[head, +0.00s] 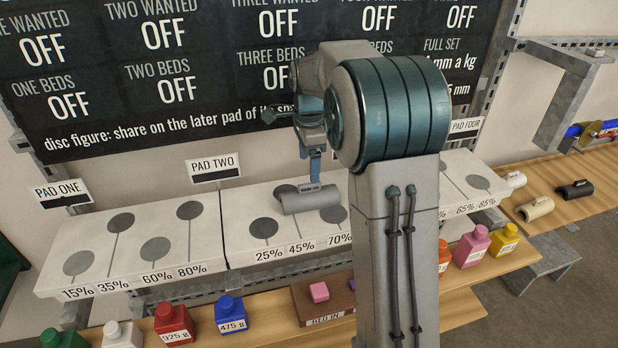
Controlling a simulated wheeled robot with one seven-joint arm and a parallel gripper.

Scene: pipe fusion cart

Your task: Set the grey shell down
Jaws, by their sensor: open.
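The grey shell (312,198) is a half-pipe piece with a dark label on top. It lies on the white slab of pad two (240,222), between the 45% and 70% discs and partly over them. My gripper (314,178) is right above the shell, pointing down, with its jaws open. The fingertips are small and partly hidden here, so I cannot tell whether they still touch the shell. My arm hides the right part of pad two and most of pad three.
Pad one (75,275) at left is empty. Weight bottles, among them a red one (174,325) and a blue one (230,314), line the lower shelf, with a pink block (319,292) on a brown bed. White, cream and black shells (575,190) lie on the right bench.

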